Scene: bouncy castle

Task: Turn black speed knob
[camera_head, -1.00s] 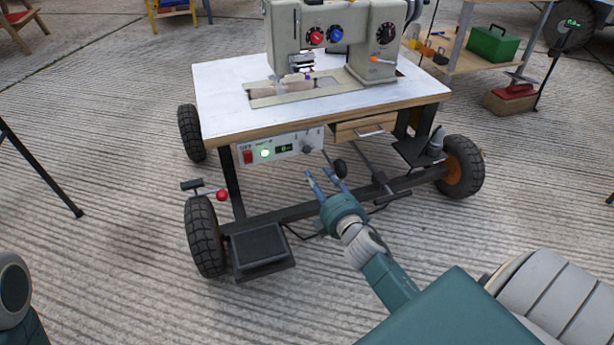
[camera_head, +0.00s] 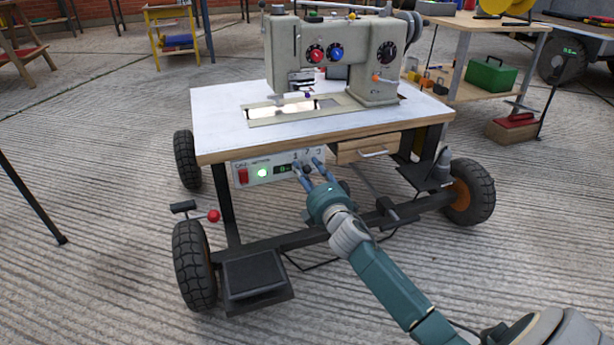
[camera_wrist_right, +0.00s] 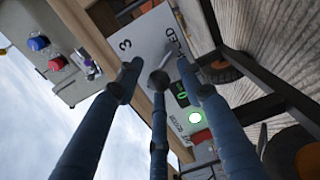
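The white control panel (camera_head: 249,174) is fixed under the front edge of the sewing machine table. It carries a red switch, a lit green button, a small green display and a number scale. The black speed knob (camera_wrist_right: 159,78) is at the fingertips in the right wrist view, largely covered by the middle finger. My right gripper (camera_head: 308,164) has its blue fingers spread at the panel, on both sides of the knob. Whether they touch it I cannot tell. My left gripper is out of view.
The sewing machine (camera_head: 335,55) stands on the white tabletop (camera_head: 225,108). A wooden drawer (camera_head: 368,148) is right of the panel. Below are a black pedal (camera_head: 254,275), a red-balled lever (camera_head: 213,215) and wheels. Open concrete lies in front.

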